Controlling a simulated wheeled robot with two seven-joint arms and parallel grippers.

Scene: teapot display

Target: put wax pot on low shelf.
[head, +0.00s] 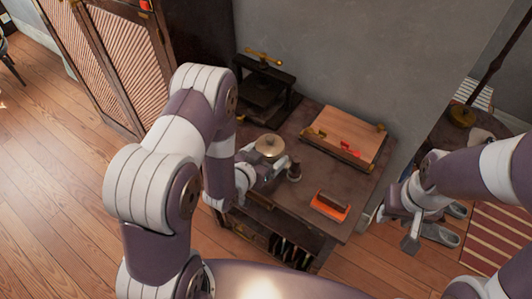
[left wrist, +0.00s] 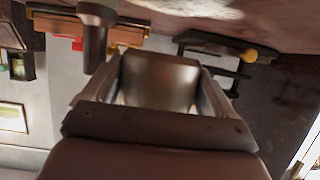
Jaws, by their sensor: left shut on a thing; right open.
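The wax pot appears to be the round, pale brass-topped thing with a small knob (head: 270,146) at the left part of the dark desk. My left gripper (head: 272,178) is right at it and covers its lower part. In the left wrist view, my left gripper (left wrist: 155,95) is shut on a brown, smooth body (left wrist: 160,75), which I take to be the pot. I cannot tell whether it touches the desk top. The low shelf (head: 262,238) is the dark opening under the desk top, partly hidden by my arm. My right gripper (head: 405,215) is open and empty, right of the desk.
A dark-handled stamp (head: 293,172) stands close to my left gripper; it also shows in the left wrist view (left wrist: 97,35). An orange tray (head: 330,207), a wooden board (head: 345,135) and a black press (head: 263,85) are on the desk. Several upright things fill the lower right compartment (head: 288,252).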

